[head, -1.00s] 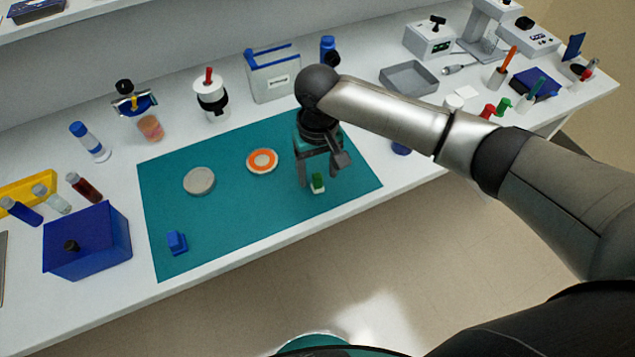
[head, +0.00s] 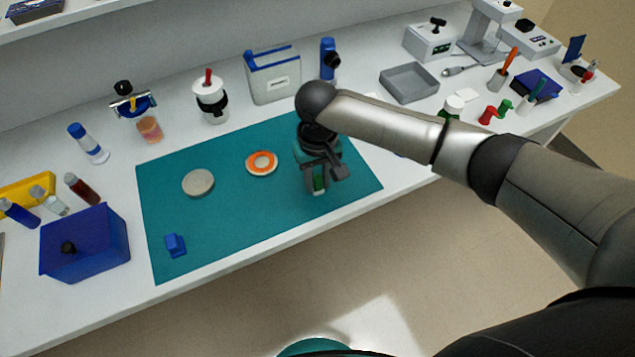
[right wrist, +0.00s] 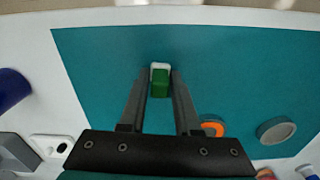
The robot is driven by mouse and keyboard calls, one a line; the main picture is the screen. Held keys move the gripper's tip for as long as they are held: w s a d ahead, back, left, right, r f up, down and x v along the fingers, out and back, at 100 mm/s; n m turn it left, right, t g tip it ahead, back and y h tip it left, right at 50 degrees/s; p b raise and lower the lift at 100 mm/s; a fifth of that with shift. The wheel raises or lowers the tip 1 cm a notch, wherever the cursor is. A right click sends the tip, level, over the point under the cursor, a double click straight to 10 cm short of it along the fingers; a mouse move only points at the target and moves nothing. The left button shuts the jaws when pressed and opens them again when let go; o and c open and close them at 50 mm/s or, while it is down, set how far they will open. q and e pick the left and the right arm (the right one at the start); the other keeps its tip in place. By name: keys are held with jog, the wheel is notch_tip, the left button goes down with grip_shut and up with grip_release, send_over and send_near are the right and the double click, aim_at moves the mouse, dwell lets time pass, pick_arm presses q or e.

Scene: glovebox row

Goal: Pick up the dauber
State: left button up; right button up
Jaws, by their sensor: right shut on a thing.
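The dauber, a small green block with a white base, stands on the teal mat (head: 225,225) near its front right edge. In the head view the dauber (head: 319,184) shows between the fingers of my right gripper (head: 317,188), partly hidden by them. In the right wrist view the dauber (right wrist: 160,82) sits between the two fingertips (right wrist: 160,76), with its white end at the far side. My right gripper is shut on it, low at the mat. My left gripper is not in view.
An orange-and-white disc (head: 262,163), a grey disc (head: 198,183) and a small blue block (head: 175,245) lie on the mat. A blue box (head: 85,245) stands left. Bottles, a grey tray (head: 409,83) and instruments line the back and right.

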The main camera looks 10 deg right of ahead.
aim_at(317, 178)
grip_shut()
notch_tip(317, 178, up, 20)
jog(key=p, duration=0.4)
dwell(1.4)
